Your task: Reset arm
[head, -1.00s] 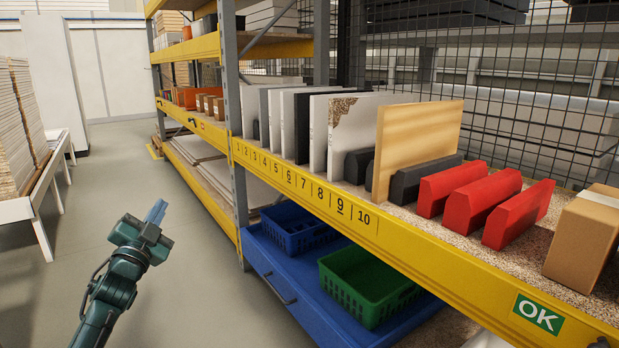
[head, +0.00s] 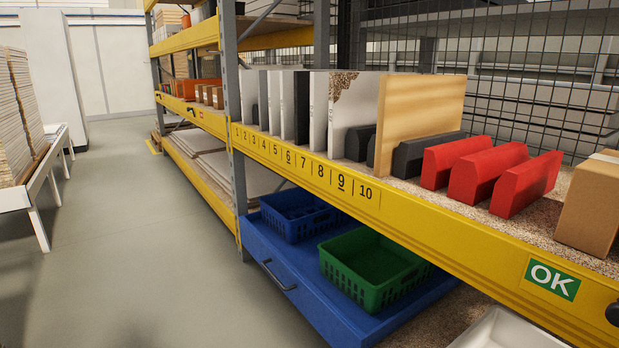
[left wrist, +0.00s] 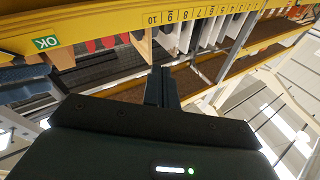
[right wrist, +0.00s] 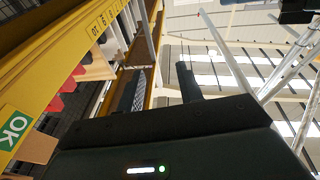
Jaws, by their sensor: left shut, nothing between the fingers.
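My left gripper (left wrist: 161,88) shows in the left wrist view with its two dark fingers together and nothing between them. It is apart from the yellow shelf beam (left wrist: 110,28), which appears upside down behind it. My right gripper (right wrist: 161,86) shows in the right wrist view with its fingers spread apart and empty. The yellow beam with the OK sign (right wrist: 14,128) lies to the left of it. Neither gripper can be made out in the head view.
The numbered shelf (head: 300,175) holds upright panels, including a wood-coloured one (head: 425,110), red blocks (head: 485,172) and a cardboard box (head: 592,215). Below are a blue basket (head: 297,220) and a green basket (head: 372,270). The aisle floor (head: 150,250) at left is clear.

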